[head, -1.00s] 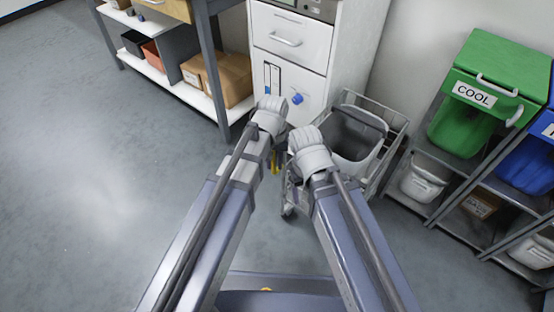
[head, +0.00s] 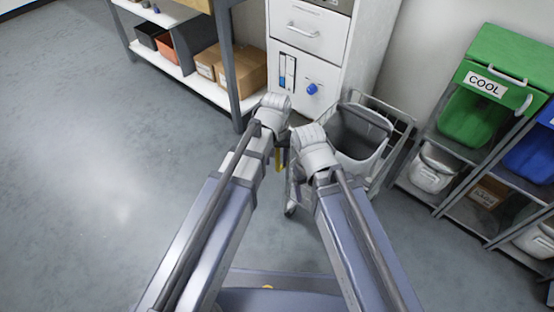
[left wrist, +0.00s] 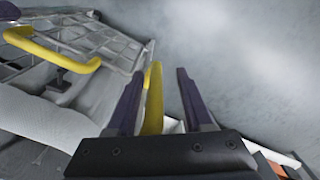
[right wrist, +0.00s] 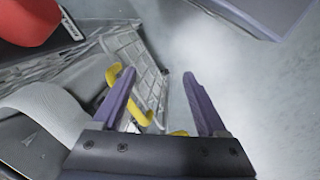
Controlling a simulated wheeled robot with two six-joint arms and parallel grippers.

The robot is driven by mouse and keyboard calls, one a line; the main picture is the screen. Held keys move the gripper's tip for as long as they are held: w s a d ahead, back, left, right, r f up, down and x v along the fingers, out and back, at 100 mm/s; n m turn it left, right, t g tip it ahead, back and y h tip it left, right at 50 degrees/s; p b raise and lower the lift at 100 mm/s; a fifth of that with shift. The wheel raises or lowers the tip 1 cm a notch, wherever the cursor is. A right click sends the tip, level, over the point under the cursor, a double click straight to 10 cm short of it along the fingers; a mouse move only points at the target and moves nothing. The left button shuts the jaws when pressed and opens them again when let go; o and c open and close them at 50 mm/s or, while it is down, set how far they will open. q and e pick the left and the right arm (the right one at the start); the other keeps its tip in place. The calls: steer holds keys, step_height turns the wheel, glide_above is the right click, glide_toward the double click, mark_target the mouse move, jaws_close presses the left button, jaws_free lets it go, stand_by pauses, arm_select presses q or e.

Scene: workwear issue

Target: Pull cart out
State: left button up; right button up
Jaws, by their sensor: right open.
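The cart (head: 300,195) is a grey wire-sided frame standing beside the white cabinet in the head view. A grey bin (head: 362,163) sits in it. In the left wrist view, a yellow bar (left wrist: 153,110) lies between the fingers of my left gripper (left wrist: 162,72); floor shows between the bar and one finger. Another yellow handle (left wrist: 60,55) is on the cart's wire side. My right gripper (right wrist: 160,74) is open, with a yellow handle (right wrist: 116,75) by its left finger. In the head view my wrists hide both sets of fingertips.
The white cabinet (head: 318,55) with a blue knob stands behind the cart. A shelf unit (head: 240,75) with boxes is at its left. At right, a rack holds a green bin (head: 470,120) labelled COOL and a blue bin (head: 530,160). Floor at left is clear.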

arm_select(q)
steer(key=shift+d, duration=0.1)
stand_by(0.3)
steer(key=shift+s+r+p, duration=0.1)
steer(key=shift+r+p, duration=0.35)
step_height(320, 180, up, 7)
steer(key=p, duration=0.7)
steer(key=shift+f, duration=0.1)
steer(key=s+a+m+y, duration=0.15)
steer(key=s+m, duration=0.25)
steer(key=s, duration=0.9)
step_height(320, 180, up, 27)
steer(key=w+p, duration=0.2)
steer(key=p, duration=2.4)
steer(key=shift+n+p, duration=0.3)
steer(key=shift+p, duration=0.1)
